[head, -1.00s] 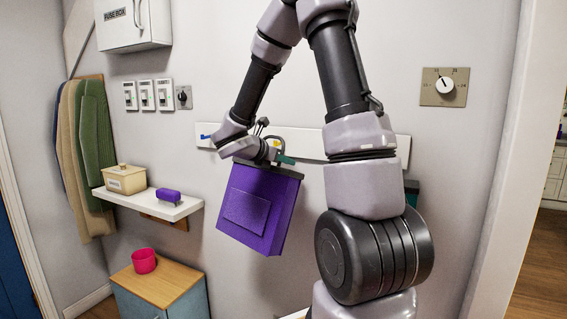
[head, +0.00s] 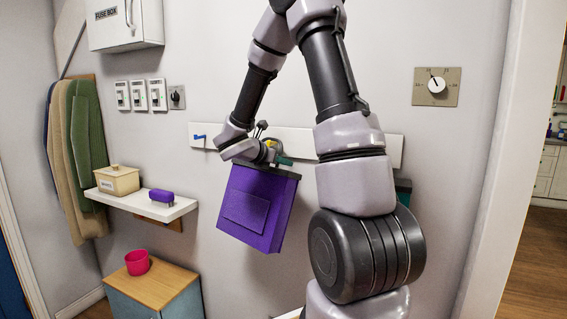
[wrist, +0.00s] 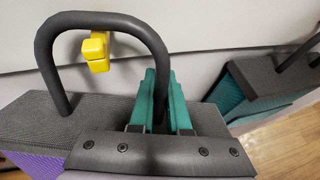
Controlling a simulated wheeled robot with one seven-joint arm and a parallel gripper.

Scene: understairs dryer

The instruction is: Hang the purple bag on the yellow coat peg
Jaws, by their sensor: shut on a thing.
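The purple bag (head: 257,208) hangs upright from my gripper (head: 284,161) in front of the wall rail. In the wrist view my gripper's teal fingers (wrist: 160,100) are shut on the right leg of the bag's dark arched handle (wrist: 95,20). The bag's dark top (wrist: 40,118) lies below. The yellow coat peg (wrist: 97,52) shows within the handle's arch, just under its upper bar. I cannot tell whether it passes through the loop. In the head view the yellow peg (head: 271,143) is mostly hidden by my wrist.
The white rail (head: 310,140) bears a blue peg (head: 199,137) at left. A teal bag (wrist: 250,85) hangs to the right. A shelf (head: 140,204) with a box and purple item, and a cabinet (head: 155,285) with a pink cup, stand at left.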

